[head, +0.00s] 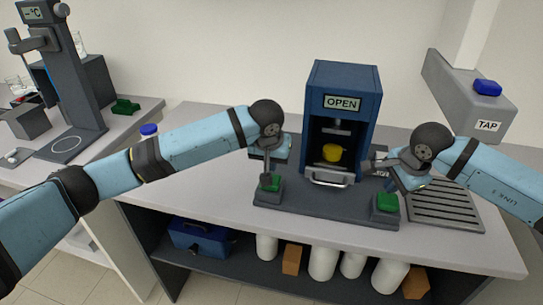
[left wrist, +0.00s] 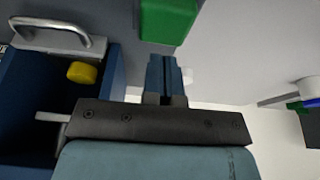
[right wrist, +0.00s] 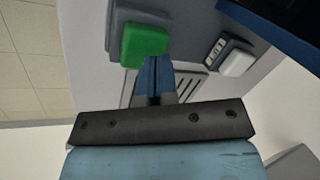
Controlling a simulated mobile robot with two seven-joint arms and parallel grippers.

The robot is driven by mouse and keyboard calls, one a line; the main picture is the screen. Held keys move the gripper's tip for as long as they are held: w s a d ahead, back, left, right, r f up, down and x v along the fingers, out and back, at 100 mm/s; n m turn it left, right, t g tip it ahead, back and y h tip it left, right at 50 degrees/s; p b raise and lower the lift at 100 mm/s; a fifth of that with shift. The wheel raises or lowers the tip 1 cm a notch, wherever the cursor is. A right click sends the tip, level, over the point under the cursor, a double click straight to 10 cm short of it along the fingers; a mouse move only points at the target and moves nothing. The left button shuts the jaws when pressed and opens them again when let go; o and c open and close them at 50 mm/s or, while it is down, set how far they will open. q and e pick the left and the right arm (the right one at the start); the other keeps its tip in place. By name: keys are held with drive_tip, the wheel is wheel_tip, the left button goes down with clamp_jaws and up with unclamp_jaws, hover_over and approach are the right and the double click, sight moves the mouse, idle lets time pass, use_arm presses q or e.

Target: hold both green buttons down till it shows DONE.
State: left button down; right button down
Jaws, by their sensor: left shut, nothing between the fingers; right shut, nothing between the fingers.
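The blue rig (head: 347,82) stands on the bench, and its display (head: 342,103) reads OPEN. The left green button (head: 271,183) sits on the rig's base; it also shows in the left wrist view (left wrist: 168,20). The right green button (head: 387,202) sits at the base's right front and shows in the right wrist view (right wrist: 145,44). My left gripper (head: 267,177) is shut and empty, its tips close to the left button. My right gripper (head: 389,187) is shut and empty, its tips close to the right button. I cannot tell whether either touches.
A yellow piece (head: 331,153) sits inside the rig's open front, above a metal handle (head: 328,179). A drain grille (head: 445,203) and TAP unit (head: 468,104) are at right.

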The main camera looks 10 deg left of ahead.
sight(389, 199)
use_arm(q)
drive_tip(key=shift+f, duration=0.25)
idle(0.3)
drive_tip(key=shift+f, duration=1.4)
drive_tip(key=shift+s+f, duration=0.1)
drive_tip(key=shift+f, duration=0.1)
use_arm(e)
drive_tip(key=shift+f, duration=0.35)
use_arm(q)
drive_tip(key=shift+s+f, duration=0.1)
drive_tip(key=shift+f, duration=0.05)
use_arm(e)
drive_tip(key=shift+f, duration=1.45)
drive_tip(key=shift+s+d+f, duration=0.1)
drive_tip(key=shift+s+f, duration=0.05)
drive_tip(key=shift+f, duration=0.05)
idle(3.7)
